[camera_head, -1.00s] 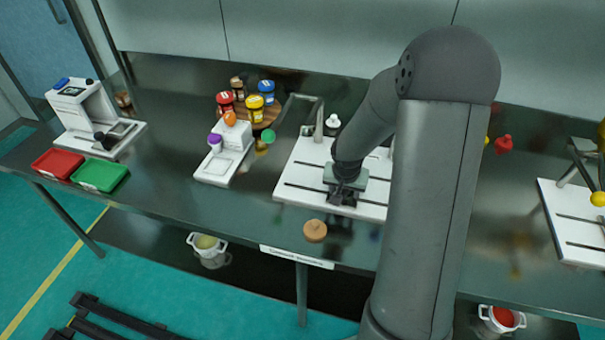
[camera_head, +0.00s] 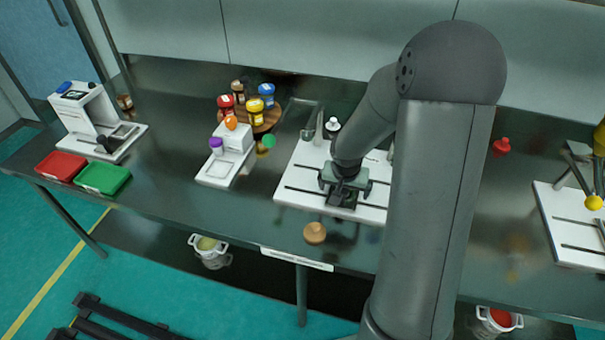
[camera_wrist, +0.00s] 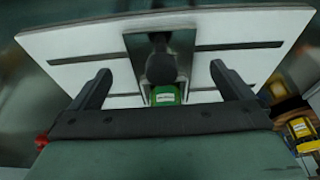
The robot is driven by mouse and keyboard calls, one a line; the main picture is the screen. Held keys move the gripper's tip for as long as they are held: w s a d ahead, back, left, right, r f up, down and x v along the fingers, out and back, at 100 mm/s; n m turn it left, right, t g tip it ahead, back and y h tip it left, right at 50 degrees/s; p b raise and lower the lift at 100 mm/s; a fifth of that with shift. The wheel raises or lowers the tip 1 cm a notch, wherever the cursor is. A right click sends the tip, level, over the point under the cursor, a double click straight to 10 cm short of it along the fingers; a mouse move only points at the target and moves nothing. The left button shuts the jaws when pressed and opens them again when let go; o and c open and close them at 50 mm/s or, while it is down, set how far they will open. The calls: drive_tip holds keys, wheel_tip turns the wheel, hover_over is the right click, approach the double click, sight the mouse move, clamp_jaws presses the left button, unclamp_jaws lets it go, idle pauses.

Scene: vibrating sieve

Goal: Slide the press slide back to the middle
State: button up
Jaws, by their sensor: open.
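A white slotted base (camera_head: 300,180) stands on the dark bench under my gripper (camera_head: 344,190). It fills the top of the wrist view (camera_wrist: 75,47), with two dark slots. A dark grey slide plate (camera_wrist: 138,45) with a round black knob (camera_wrist: 161,68) sits between the slots; it seems to be the press slide. My gripper (camera_wrist: 160,72) is open, one finger on each side of the knob, with visible gaps to it. A green labelled part (camera_wrist: 165,96) shows below the knob. In the head view my gripper and arm hide most of the slide.
A white device with orange and purple knobs (camera_head: 225,165) stands left of the base. A wooden round tray with jars (camera_head: 266,122) is behind it. A wooden knob-like piece (camera_head: 315,232) lies near the bench's front edge. Another slotted base (camera_head: 560,225) stands at the right.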

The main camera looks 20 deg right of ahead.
drive_tip(key=shift+p+v, duration=1.75)
drive_tip(key=shift+v, duration=1.2)
drive_tip(key=shift+r, duration=0.1)
